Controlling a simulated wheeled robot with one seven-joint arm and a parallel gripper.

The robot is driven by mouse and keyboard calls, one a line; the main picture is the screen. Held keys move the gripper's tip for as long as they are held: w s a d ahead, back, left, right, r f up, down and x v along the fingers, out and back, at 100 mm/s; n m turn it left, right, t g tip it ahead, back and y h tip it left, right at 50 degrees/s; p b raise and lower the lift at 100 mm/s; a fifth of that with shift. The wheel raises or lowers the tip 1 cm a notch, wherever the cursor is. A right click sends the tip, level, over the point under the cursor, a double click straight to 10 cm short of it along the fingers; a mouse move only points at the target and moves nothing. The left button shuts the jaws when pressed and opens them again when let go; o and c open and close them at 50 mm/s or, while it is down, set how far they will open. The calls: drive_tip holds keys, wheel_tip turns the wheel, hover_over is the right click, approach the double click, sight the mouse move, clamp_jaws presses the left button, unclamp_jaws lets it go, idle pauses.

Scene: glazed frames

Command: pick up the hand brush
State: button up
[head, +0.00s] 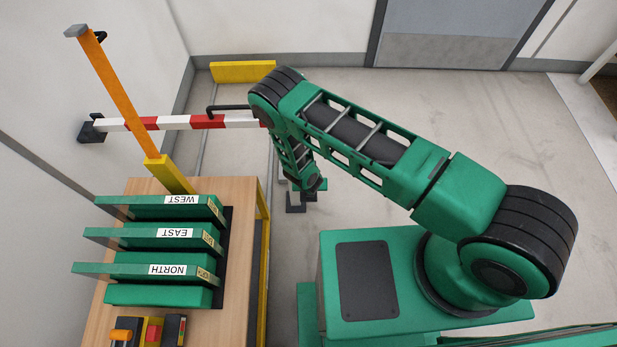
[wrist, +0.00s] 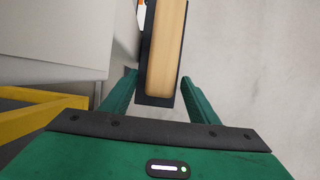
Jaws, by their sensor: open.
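In the wrist view a long pale wooden piece with black edges, which looks like the hand brush (wrist: 168,45), runs from the top edge down between my fingers. Its near end is black and its far end is cut off by the picture. My gripper (wrist: 161,80) is open, with one green finger on each side of it. I cannot tell whether either finger touches it. In the head view my gripper (head: 303,194) hangs low beyond the bench's right edge, partly hidden by my arm. I cannot make out the brush there.
A red and white barrier bar (head: 170,122) lies behind. In the wrist view a yellow rail (wrist: 40,102) and grey block (wrist: 50,45) are close at left. Floor right is clear.

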drive_tip(key=c, duration=1.2)
drive_tip(key=shift+r, duration=0.15)
drive_tip(key=shift+r, duration=0.6)
wheel_tip(320, 180, up, 2)
drive_tip(key=shift+r, duration=0.2)
drive_tip(key=s, duration=1.8)
drive_tip(key=shift+a+f, duration=0.15)
drive_tip(key=shift+a, duration=0.2)
